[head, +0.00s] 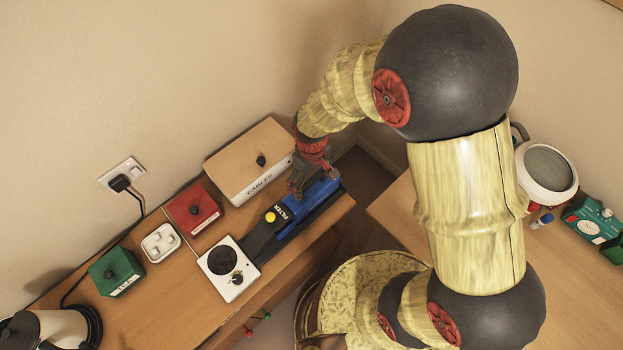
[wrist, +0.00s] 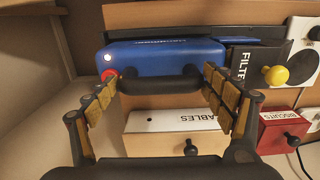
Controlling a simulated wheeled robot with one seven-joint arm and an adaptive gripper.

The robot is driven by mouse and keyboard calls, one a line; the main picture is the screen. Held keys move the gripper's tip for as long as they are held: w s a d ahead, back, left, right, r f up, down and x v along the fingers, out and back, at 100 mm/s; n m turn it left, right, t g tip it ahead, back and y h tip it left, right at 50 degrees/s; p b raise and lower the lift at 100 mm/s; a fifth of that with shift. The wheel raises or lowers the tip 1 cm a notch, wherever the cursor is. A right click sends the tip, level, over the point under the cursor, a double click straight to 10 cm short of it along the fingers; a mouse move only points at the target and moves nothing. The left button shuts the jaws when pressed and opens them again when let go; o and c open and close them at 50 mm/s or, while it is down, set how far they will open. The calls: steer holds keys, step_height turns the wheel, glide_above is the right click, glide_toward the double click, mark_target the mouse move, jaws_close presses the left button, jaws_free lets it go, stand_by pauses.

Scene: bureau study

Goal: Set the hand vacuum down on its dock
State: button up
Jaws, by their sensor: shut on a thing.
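The hand vacuum is blue with a black handle and a red button; it shows in the head view (head: 321,190) and the wrist view (wrist: 165,55). My gripper (head: 297,190) is over it, and in the wrist view my gripper's finger pads (wrist: 164,95) sit at the two ends of the black handle, shut on it. A long black base, seemingly the dock, shows along the vacuum's side in the head view (head: 312,219) and behind it in the wrist view (wrist: 225,31). The vacuum lies lengthwise along it. I cannot tell whether they touch; the vacuum's underside is hidden.
A cables box (head: 240,155) stands close behind the vacuum. A yellow-knobbed filter part (head: 270,216) is at its left end, then a white panel with a dial (head: 229,268). Red (head: 193,208) and green (head: 116,271) boxes stand farther left. The desk ends just right.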

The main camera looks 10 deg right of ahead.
steer(key=shift+w+f, duration=0.1)
steer(key=shift+f, duration=0.25)
stand_by(0.8)
steer(key=o, duration=2.1)
steer(key=shift+c, duration=0.2)
steer(key=shift+r+p, duration=2.6)
steer(key=shift+r, duration=1.15)
